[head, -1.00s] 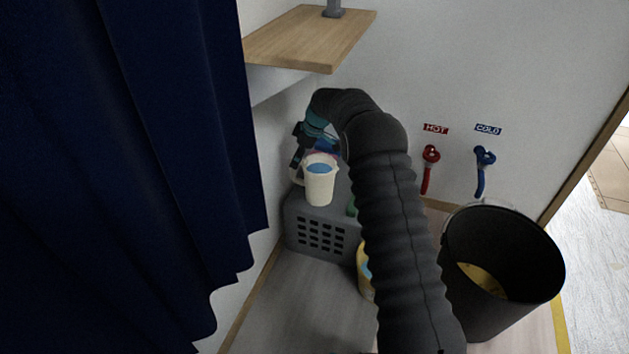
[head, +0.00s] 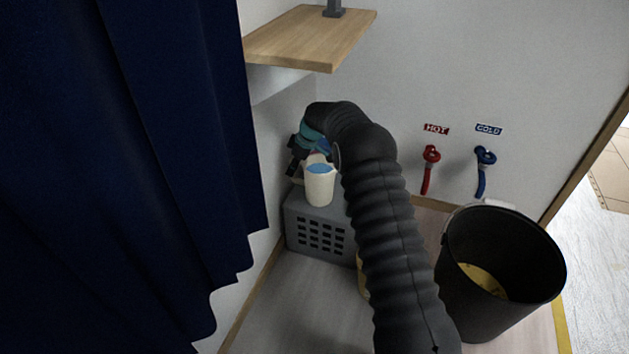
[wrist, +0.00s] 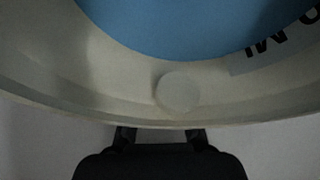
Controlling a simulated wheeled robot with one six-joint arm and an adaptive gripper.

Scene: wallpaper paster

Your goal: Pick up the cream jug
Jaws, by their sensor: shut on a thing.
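The cream jug (head: 319,190), with blue showing in its top, is at the top of the grey crate in the head view. It looks upright; I cannot tell whether its base touches the crate. My gripper (head: 297,168) is at its back left, partly hidden behind the jug and my arm. In the wrist view the jug's pale rim (wrist: 90,100) fills the upper part, with blue and dark lettering inside. My gripper's dark fingers (wrist: 160,135) meet the rim from below, shut on the jug. The exact contact is hidden.
The grey crate (head: 318,238) stands against the wall, under a wooden shelf (head: 310,35). A yellow tub (head: 362,280) is mostly hidden behind my arm. A black bucket (head: 500,325) stands at right. A dark blue curtain (head: 130,180) covers the left side.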

